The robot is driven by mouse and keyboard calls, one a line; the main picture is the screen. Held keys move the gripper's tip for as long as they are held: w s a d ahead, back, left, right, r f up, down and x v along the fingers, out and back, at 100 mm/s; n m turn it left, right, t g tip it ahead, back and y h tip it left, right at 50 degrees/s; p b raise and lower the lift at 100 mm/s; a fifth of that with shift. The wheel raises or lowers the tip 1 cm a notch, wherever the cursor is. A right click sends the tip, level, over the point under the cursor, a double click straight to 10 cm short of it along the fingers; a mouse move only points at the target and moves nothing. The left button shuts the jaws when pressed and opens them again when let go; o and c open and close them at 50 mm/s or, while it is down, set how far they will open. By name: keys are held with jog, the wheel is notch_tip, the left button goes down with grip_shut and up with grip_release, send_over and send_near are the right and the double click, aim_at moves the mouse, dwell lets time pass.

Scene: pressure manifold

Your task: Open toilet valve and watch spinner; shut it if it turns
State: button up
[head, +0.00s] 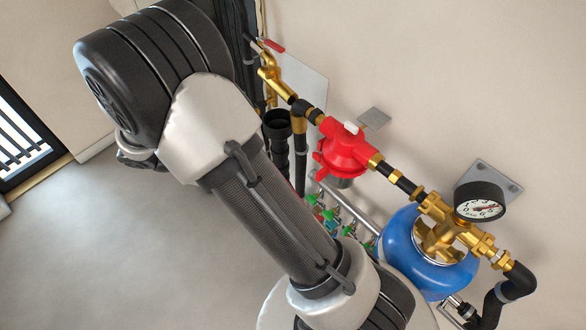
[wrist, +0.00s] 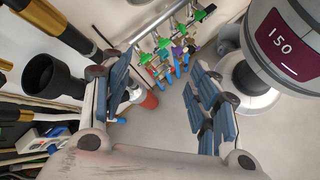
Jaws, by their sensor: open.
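A manifold (wrist: 175,32) with several green valve handles (wrist: 163,43) shows at the top middle of the wrist view. Several coloured parts, blue, red and purple (wrist: 177,52), hang below it. Green handles (head: 334,215) also show in the head view, partly behind my arm. I cannot tell which valve is the toilet's, and I cannot make out a spinner. My gripper (wrist: 161,64) is open and empty, its two blue-grey fingers pointing toward the manifold from a distance. In the head view the gripper is hidden by my arm.
The head view shows a red regulator (head: 343,148), blue vessel (head: 420,268), gauge (head: 480,203) and open floor (head: 100,240) at left.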

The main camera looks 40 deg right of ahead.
notch_tip(320, 180, down, 30)
jog(key=s+d+n+t+h, duration=0.3)
jog(key=n+t+h, duration=0.2)
jog(key=n+h, duration=0.5)
jog(key=shift+n+t+y, duration=0.3)
jog(key=shift+n+y, duration=0.1)
jog(key=shift+n, duration=0.2)
jog(key=d, duration=0.5)
jog(key=w+d+b, duration=0.1)
jog(key=d, duration=1.1)
jog(key=shift+w+r+b, duration=0.1)
jog(key=shift+w+b, duration=0.25)
jog(key=shift+c, duration=0.4)
jog(key=c, duration=1)
